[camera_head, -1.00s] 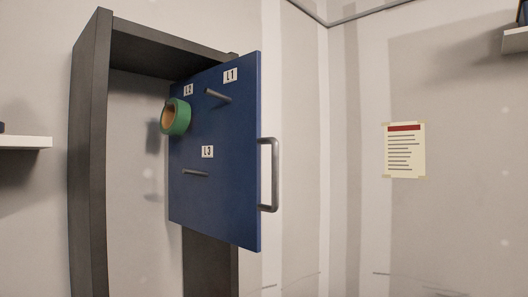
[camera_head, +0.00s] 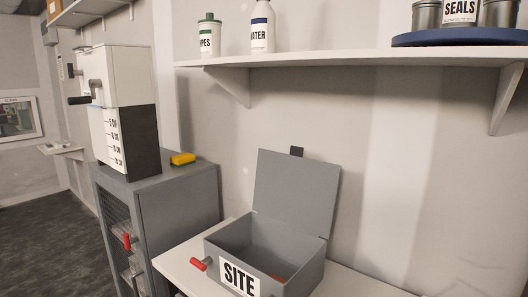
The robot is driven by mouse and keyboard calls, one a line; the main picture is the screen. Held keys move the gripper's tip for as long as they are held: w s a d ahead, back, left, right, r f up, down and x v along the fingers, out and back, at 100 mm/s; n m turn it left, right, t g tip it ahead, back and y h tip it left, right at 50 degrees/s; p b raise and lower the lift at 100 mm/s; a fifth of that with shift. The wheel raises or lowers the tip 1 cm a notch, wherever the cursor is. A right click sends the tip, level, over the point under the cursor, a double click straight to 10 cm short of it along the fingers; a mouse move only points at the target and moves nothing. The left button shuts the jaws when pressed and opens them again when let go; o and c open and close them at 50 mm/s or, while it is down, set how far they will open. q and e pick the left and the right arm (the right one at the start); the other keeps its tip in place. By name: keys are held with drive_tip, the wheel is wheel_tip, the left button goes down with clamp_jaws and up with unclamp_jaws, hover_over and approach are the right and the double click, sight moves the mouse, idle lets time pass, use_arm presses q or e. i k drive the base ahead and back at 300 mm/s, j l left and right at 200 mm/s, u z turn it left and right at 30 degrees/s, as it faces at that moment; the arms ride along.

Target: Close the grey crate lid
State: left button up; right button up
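The grey crate (camera_head: 222,250) stands on a white bench top at the lower middle of the head view. A white label reading "SITE" is on its front, and a red handle sticks out at its left end. Its grey lid (camera_head: 296,193) is open, standing almost upright at the back, with a small dark tab on its top edge. Something small and reddish lies inside the crate, too little shown to name. Neither of my grippers shows in this view.
A grey cabinet (camera_head: 180,208) stands left of the crate, bearing a white and black dispenser (camera_head: 125,75) and a yellow object (camera_head: 182,159). A wall shelf (camera_head: 350,58) above holds two bottles, tins and a blue round tray (camera_head: 460,37). Open floor (camera_head: 45,240) lies at the left.

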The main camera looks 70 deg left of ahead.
sight(293, 190)
drive_tip(key=u, duration=2)
drive_tip(key=j+u, duration=0.15)
